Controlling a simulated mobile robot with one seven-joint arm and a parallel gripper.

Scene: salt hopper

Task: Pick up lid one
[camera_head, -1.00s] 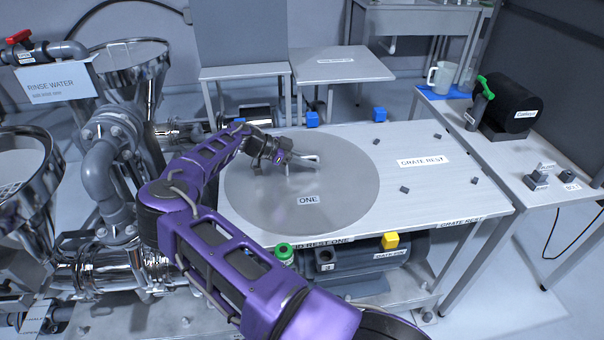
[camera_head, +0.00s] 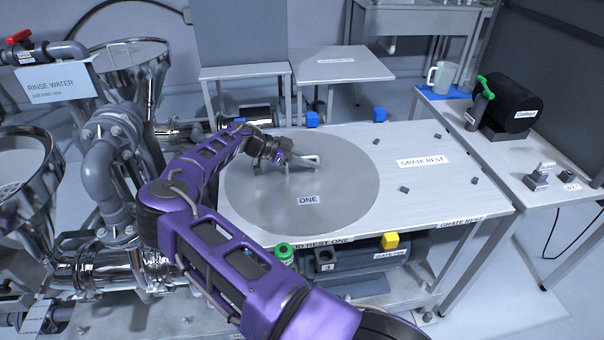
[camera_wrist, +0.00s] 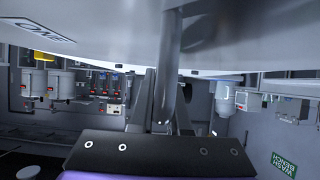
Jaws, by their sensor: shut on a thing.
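Lid one (camera_head: 260,205) is a large round grey metal disc labelled "ONE", lying on the metal table at its left end. A bar handle (camera_head: 303,157) stands on the lid. My gripper (camera_head: 287,157) reaches in low from the left and is shut on the handle. In the wrist view the handle (camera_wrist: 169,75) runs down between the two fingers, and the lid (camera_wrist: 110,45) fills the top with its label at the left. Whether the lid touches the table cannot be told.
The table (camera_head: 440,190) has a free right part labelled "GRATE REST" with small dark pegs. Steel hoppers (camera_head: 135,70) and pipes stand at the left. A side bench (camera_head: 540,165) stands at the right.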

